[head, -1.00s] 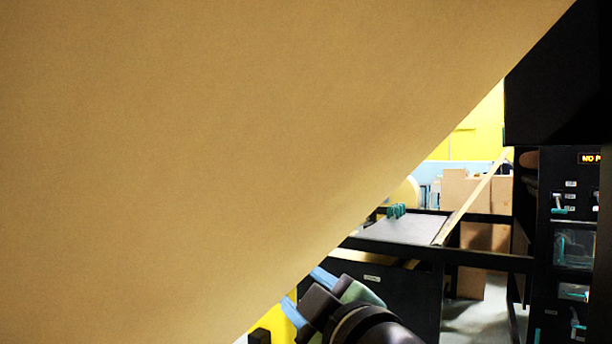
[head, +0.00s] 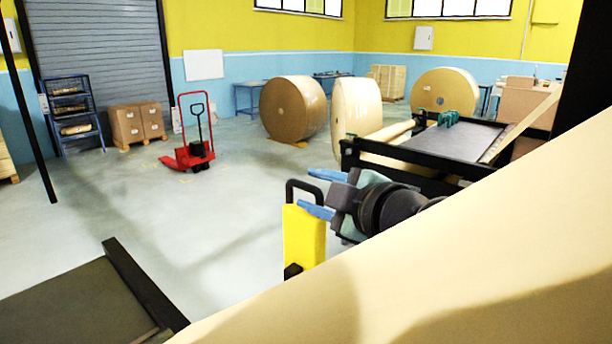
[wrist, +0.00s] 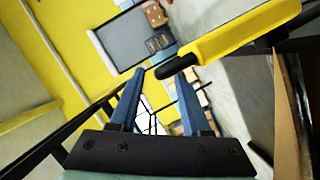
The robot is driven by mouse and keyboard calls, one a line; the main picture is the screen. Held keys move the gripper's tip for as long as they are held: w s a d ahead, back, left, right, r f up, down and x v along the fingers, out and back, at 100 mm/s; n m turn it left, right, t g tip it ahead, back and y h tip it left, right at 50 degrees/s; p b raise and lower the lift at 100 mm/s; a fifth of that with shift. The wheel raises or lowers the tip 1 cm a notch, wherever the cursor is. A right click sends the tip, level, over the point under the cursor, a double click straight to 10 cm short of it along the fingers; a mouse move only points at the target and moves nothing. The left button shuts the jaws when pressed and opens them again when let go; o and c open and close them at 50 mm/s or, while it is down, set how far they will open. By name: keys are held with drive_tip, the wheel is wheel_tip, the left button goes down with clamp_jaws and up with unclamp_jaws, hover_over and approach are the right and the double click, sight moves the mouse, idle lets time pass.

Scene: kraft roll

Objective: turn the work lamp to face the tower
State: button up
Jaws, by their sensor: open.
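A yellow block with a black loop handle, which looks like the work lamp (head: 304,236), stands upright in the middle of the head view. It also shows in the wrist view (wrist: 238,32), with a dark rounded end pointing left. My gripper (head: 320,192) is open, its two blue fingers at the lamp's upper right, close to the handle. I cannot clearly identify the tower; a black upright (head: 588,55) shows at the right edge.
A broad kraft paper sheet (head: 480,275) crosses the lower right, close to my arm. A black-framed table (head: 450,140) stands behind the gripper. Large paper rolls (head: 294,108) and a red pallet truck (head: 190,150) stand farther back. The floor at left is largely open.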

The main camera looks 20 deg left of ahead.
drive_tip(key=shift+p+x, duration=0.4)
drive_tip(key=shift+x, duration=1.05)
drive_tip(key=shift+d+r, duration=0.1)
clamp_jaws()
